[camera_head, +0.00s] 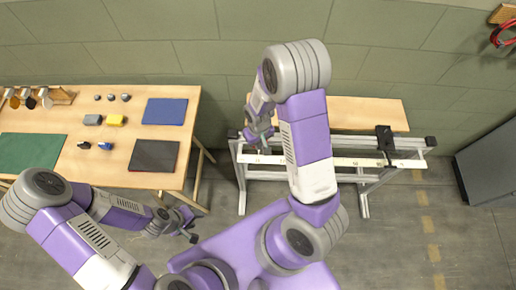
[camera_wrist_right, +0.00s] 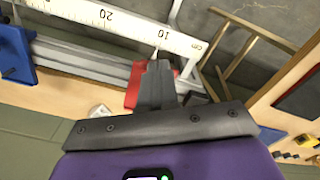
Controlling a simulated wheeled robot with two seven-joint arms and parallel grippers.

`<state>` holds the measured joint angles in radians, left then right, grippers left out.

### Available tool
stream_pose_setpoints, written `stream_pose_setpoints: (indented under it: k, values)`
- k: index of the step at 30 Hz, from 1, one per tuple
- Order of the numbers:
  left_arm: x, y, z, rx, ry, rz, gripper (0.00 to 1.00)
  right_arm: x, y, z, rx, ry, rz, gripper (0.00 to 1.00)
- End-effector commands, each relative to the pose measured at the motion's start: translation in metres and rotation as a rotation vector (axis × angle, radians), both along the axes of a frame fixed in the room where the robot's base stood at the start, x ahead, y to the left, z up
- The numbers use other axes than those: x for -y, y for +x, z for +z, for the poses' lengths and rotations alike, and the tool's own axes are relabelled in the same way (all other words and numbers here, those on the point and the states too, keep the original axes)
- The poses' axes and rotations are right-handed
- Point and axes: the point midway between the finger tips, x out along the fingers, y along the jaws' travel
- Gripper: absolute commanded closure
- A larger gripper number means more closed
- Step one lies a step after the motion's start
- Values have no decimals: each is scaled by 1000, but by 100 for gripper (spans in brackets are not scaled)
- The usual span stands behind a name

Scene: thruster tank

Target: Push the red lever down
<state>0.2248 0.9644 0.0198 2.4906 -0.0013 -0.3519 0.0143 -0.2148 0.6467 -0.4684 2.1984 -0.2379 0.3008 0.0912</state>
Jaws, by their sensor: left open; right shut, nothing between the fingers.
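A red part (camera_wrist_right: 133,85), likely the red lever, shows in the right wrist view just left of my right gripper (camera_wrist_right: 158,66). The gripper's fingers are closed together with nothing between them. They overlap the red part in the picture, and I cannot tell whether they touch it. In the head view my right gripper (camera_head: 262,146) points down at the left end of the metal-framed bench, where the lever is hidden. My left gripper (camera_head: 190,232) is open and empty, low over the floor in front of the wooden table.
A white ruler strip (camera_wrist_right: 120,20) runs along the bench's front and also shows in the head view (camera_head: 345,162). A black clamp (camera_head: 384,140) stands at the bench's right. The wooden table (camera_head: 60,160) with mats and small items is at left. A grey cabinet (camera_head: 490,165) is at right.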

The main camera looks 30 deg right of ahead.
Motion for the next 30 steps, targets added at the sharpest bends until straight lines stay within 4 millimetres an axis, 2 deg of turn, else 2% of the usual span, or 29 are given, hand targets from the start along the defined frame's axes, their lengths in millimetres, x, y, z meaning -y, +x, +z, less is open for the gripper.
stream_pose_setpoints:
  k: [20, 30]
  values:
    - [0, 0, -3, 0, 0, 0, 57, -3, -5, -5, 2, 0, 0, 100]
    - [0, 0, 16, 0, 0, 0, 57, -3, -5, 19, 1, 0, 0, 100]
